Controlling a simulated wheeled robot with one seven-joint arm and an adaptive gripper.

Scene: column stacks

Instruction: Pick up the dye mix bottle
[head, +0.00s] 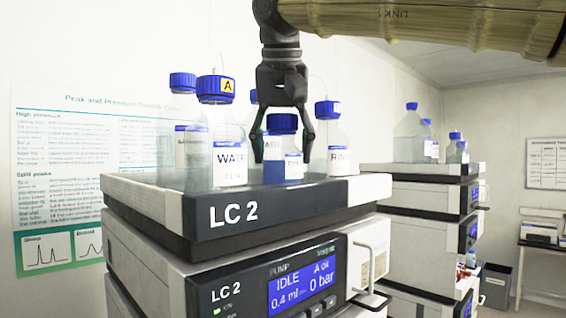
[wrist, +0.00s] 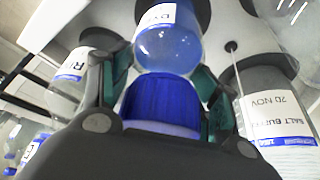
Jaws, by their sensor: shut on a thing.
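The dye mix bottle (head: 273,169) is a small clear bottle with blue liquid, a white label and a blue cap. It is upright among the bottles on top of the LC 2 stack.
A WATER bottle (head: 230,160) stands close on the left and a bottle labelled RIN... (head: 338,152) on the right. A salt buffer bottle (wrist: 275,110) is near in the wrist view. The tray rim (head: 230,190) surrounds them. A second stack (head: 430,198) with bottles stands at right.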

